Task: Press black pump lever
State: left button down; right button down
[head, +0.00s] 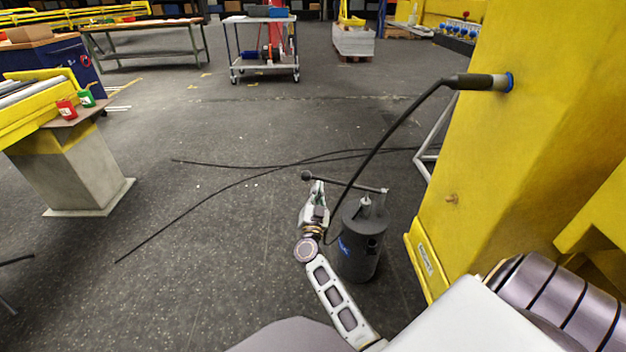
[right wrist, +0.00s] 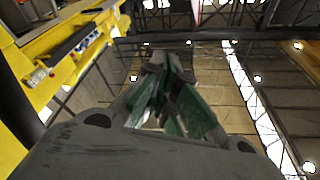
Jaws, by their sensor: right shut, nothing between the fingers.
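The black pump (head: 360,245) is a dark upright cylinder on the floor, right of the lower middle of the head view. Its lever (head: 345,184) is a thin dark rod running left from the pump top to a round black knob (head: 306,176). My right gripper (head: 318,186) points upward beside the pump, its tips overlapping the lever near the knob. I cannot tell whether they touch it. The right gripper is shut and empty; its green-padded fingers meet in the right wrist view (right wrist: 168,75), where no lever is recognisable. My left gripper is not in view.
A black hose (head: 385,130) arcs from the pump area to a fitting (head: 483,82) on the big yellow structure (head: 530,150) at right. Black cables (head: 230,185) lie on the floor. A pedestal (head: 72,170) with red and green items stands left. Floor left of the pump is mostly clear.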

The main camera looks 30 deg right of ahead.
jog(key=shift+w+a+f+m+y, duration=0.2)
jog(key=shift+f+m+y, duration=0.1)
jog(key=shift+f+m, duration=0.25)
jog(key=shift+w+d+r, duration=0.1)
jog(key=shift+w, duration=0.05)
